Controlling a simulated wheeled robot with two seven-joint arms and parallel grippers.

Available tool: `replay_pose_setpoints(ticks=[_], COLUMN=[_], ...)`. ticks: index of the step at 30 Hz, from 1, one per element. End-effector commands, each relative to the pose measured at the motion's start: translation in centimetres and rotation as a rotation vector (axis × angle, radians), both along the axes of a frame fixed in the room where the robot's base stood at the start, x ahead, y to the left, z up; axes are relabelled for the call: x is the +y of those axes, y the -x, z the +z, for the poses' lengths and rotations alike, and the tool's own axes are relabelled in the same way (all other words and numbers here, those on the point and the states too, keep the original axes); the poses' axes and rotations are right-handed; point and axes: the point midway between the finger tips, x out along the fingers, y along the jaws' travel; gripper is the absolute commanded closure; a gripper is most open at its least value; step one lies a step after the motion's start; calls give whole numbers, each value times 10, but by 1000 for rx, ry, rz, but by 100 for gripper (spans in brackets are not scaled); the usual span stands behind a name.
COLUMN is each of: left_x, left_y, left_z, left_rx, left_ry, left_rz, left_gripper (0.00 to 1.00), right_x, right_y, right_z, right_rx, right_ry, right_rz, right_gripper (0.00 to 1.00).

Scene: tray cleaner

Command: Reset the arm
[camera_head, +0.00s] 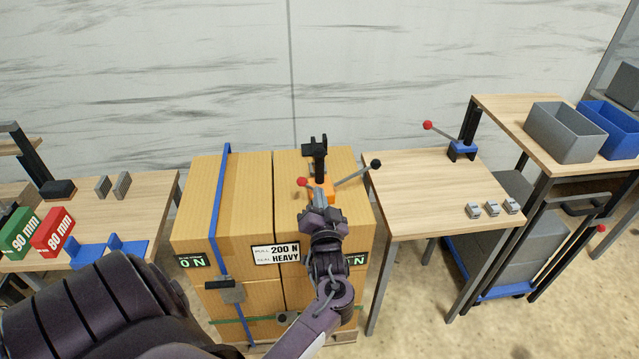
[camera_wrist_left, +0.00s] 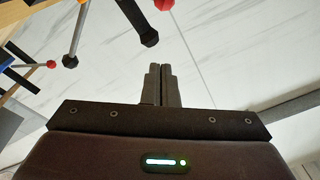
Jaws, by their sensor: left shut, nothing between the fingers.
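My left gripper (camera_head: 318,197) is over the front of the cardboard boxes, in front of an orange and black lever device (camera_head: 319,165) standing on them. The arm covers part of that device, and I cannot tell from the head view whether they touch. In the left wrist view, the gripper's two dark fingers (camera_wrist_left: 162,85) are together with nothing between them. A black knob (camera_wrist_left: 149,37) and a red knob (camera_wrist_left: 164,4) show near the fingertips there. My right gripper is in neither view.
The strapped cardboard boxes (camera_head: 195,220) stand between two wooden tables. The right table (camera_head: 420,190) bears a blue-based lever with a red knob (camera_head: 428,125) and several small grey blocks. Grey (camera_head: 560,140) and blue bins stand further right. The left table (camera_head: 145,205) bears red and green blocks.

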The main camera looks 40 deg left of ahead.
Motion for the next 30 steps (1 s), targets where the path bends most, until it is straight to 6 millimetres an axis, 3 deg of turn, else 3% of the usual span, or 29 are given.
replay_pose_setpoints(ticks=[8, 14, 18, 20, 24, 26, 30], left_x=[0, -1, -11, -23, -71, -96, -151], left_y=[0, 0, -4, -6, 0, 10, 48], left_z=[0, -1, -7, -13, -29, -34, -43], left_rx=[0, 3, 28, 58, 193, 274, 490], left_ry=[0, 10, 116, 204, 457, 558, 744], left_rz=[0, -6, -81, -143, -315, -378, -476], left_gripper=[100, 100, 100, 100, 100, 100, 100], right_x=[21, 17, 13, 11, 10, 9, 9], right_y=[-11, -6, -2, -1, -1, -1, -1], right_z=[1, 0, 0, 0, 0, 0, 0], right_rx=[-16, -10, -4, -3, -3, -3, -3], right_ry=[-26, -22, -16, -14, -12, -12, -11], right_rz=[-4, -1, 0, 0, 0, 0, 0], right_gripper=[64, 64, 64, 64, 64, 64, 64])
